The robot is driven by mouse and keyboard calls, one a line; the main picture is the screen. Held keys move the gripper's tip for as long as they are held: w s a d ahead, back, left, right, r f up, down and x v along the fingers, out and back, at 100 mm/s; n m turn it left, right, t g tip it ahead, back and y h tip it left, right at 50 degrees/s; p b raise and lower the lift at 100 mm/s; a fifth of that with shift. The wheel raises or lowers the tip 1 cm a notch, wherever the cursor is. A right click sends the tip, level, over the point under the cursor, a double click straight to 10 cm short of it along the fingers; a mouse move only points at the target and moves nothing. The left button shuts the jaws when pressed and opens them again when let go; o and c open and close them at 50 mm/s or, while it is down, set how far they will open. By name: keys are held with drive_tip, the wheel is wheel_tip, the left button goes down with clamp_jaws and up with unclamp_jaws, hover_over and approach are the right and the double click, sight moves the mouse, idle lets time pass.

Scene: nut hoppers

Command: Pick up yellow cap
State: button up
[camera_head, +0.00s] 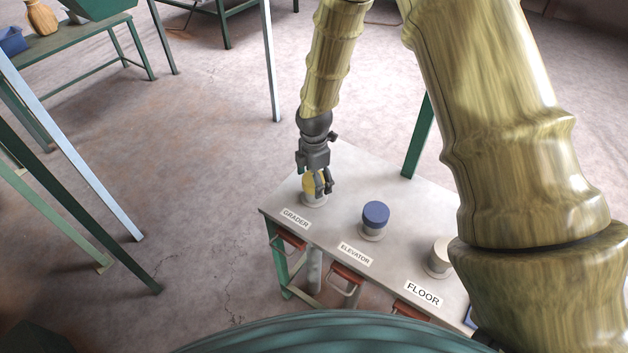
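The yellow cap (308,184) sits at the pale round base (314,201) behind the GRADER label, at the table's left end. My gripper (323,190) points down at the cap, with its dark fingers in front of and beside the cap's right part. The fingers hide some of the cap. I cannot tell whether they touch it or how far apart they are.
A blue cap (376,213) stands behind the ELEVATOR label (355,254). A pale cylinder (440,257) stands behind the FLOOR label (423,294). Red handles (347,278) hang at the front of the grey table (345,200). Green frame legs stand at left.

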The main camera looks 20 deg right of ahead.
drive_tip(key=c, duration=0.4)
drive_tip(key=shift+c, duration=0.2)
drive_tip(key=shift+r, duration=0.1)
